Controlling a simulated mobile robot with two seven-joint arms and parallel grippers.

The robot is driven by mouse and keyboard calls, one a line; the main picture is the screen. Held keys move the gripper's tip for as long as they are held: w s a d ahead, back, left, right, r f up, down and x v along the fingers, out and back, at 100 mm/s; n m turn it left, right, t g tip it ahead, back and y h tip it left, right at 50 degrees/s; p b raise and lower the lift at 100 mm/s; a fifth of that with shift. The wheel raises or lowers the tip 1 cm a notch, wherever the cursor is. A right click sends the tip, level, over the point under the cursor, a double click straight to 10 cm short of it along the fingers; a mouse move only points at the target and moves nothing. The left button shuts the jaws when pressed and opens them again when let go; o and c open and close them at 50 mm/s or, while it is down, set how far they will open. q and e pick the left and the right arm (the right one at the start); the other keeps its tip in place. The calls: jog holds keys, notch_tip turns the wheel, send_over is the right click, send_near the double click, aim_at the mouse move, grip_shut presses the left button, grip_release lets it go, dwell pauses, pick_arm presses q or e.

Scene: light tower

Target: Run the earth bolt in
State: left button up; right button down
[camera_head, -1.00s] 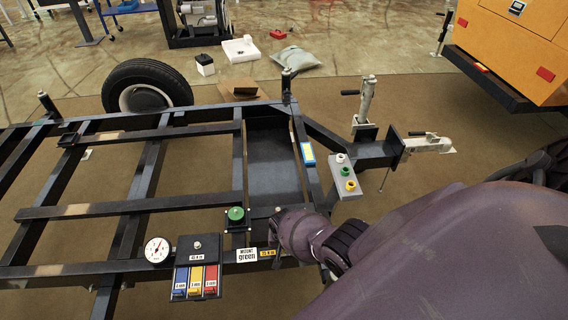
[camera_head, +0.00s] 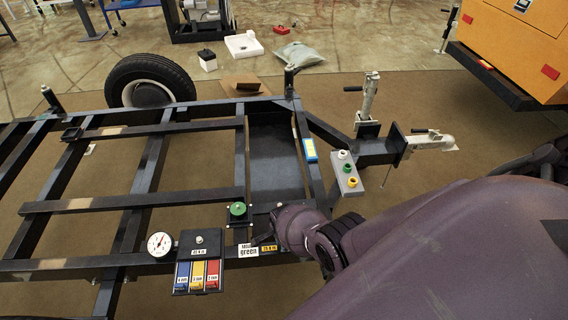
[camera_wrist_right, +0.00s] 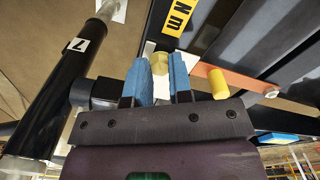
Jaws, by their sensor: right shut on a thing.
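A brass-coloured hex bolt head (camera_wrist_right: 159,64) shows in the right wrist view, between the blue-padded fingertips of my right gripper (camera_wrist_right: 161,74). The gripper is shut on it. The threaded part and its hole are hidden, so I cannot tell how deep the bolt sits. An orange strip (camera_wrist_right: 243,79) runs just right of the fingers. In the head view my right wrist covers the trailer's front side rail near a yellow torque label (camera_head: 269,248), and the fingertips are hidden. My left gripper is not in view.
A green button-like knob (camera_head: 237,209), a dial gauge (camera_head: 160,244) and a box of blue, yellow and red blocks (camera_head: 198,240) are left of my wrist. In the wrist view, a yellow cylinder (camera_wrist_right: 218,83) stands close by the fingers.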

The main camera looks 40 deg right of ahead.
jog(key=shift+w+d+r+m, duration=0.1)
jog(key=shift+w+m, duration=0.05)
jog(key=shift+m, duration=0.45)
jog(key=shift+w+d+r+m, duration=0.1)
jog(key=shift+w+m, duration=0.05)
jog(key=shift+m, duration=0.45)
jog(key=c, duration=1.2)
grip_release()
jog(key=shift+c, duration=0.2)
jog(key=shift+o, duration=1.1)
jog(key=shift+s+a, duration=0.1)
jog(key=shift+f, duration=0.1)
jog(key=shift+s, duration=0.1)
